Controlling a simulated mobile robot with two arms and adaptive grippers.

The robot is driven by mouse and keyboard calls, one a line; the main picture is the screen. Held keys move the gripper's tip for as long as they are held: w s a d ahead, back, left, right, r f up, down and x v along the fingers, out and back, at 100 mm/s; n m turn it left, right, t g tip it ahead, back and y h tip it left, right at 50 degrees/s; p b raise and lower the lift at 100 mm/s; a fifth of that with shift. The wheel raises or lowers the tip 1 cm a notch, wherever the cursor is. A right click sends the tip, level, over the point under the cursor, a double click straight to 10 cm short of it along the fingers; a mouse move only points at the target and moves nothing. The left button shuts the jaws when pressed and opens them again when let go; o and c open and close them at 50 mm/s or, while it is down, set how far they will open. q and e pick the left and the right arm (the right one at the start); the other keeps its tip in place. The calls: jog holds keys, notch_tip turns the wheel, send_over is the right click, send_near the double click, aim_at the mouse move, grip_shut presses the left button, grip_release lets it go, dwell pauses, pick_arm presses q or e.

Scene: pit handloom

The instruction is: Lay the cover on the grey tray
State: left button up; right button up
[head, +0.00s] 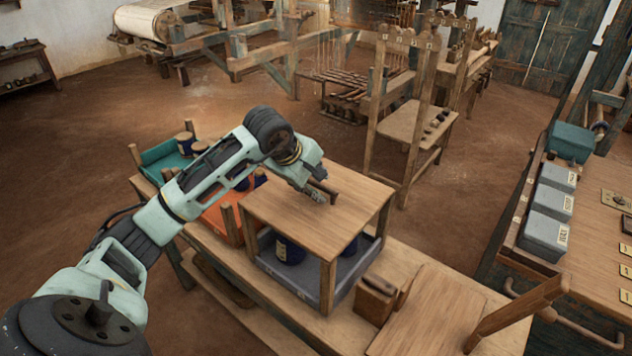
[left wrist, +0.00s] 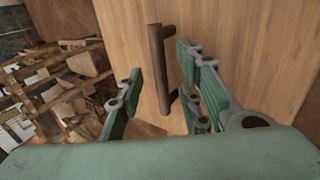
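The cover (head: 290,222), a flat wooden board with a dark bar handle (left wrist: 158,70), lies level over the grey tray (head: 290,283). It appears to rest on the tray's wooden corner posts. Dark blue pots (head: 290,250) show in the tray beneath it; the rest of the inside is hidden. My left gripper (head: 318,192) is at the handle on top of the cover. In the left wrist view my left gripper (left wrist: 160,65) has its fingers apart, one on each side of the handle, with gaps visible. My right gripper is not in view.
An orange tray (head: 222,222) and a teal tray (head: 158,155) stand to the left on the bench. A wooden block (head: 374,302) and another flat board (head: 425,318) lie to the right. Grey boxes (head: 545,235) stand on the right-hand table. Open floor lies behind the bench.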

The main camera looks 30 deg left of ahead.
pick_arm(q)
jog(key=v, duration=1.1)
jog(key=shift+r, duration=0.35)
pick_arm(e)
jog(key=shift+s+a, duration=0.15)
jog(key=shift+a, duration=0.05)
pick_arm(q)
jog(key=shift+s+f, duration=0.1)
jog(key=shift+s, duration=0.05)
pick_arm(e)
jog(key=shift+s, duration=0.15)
